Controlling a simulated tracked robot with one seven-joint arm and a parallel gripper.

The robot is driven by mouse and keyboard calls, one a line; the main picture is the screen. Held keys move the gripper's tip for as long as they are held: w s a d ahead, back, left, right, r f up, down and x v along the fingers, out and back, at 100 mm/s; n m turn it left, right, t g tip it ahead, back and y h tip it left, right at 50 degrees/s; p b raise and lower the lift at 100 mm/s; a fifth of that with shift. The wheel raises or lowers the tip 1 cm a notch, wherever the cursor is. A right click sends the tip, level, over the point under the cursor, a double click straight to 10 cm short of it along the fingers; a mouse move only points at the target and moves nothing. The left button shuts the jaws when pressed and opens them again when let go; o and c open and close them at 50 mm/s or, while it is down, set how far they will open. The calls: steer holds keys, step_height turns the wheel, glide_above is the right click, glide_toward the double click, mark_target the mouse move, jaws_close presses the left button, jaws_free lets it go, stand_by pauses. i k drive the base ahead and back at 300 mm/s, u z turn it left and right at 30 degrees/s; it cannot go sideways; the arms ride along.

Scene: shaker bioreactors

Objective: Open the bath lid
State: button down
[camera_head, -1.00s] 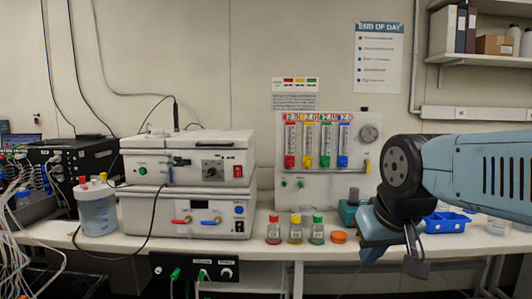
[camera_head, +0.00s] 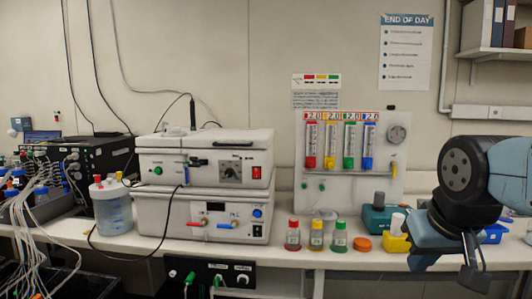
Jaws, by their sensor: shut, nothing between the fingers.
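The bath is most likely the white stacked unit on the bench, left of centre. Its upper box (camera_head: 206,158) has a flat white top, a dial, a green button and a red switch. The lower box (camera_head: 203,214) has red and blue valve handles and a blue button. The upper box sits level on the lower one, with no open gap seen. My gripper (camera_head: 447,262) hangs at the lower right over the bench front, well away from the unit. Its fingertips are small and dark, partly hidden by my arm.
Three small bottles (camera_head: 316,236) with red, yellow and green caps and an orange lid (camera_head: 362,244) stand between the unit and my arm. A flowmeter panel (camera_head: 346,165) stands behind. A clear jar (camera_head: 112,208) and a cable are at left. A shelf (camera_head: 502,55) overhangs at upper right.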

mark_target(247, 139)
steer(key=i, duration=0.9)
steer(key=u, duration=0.05)
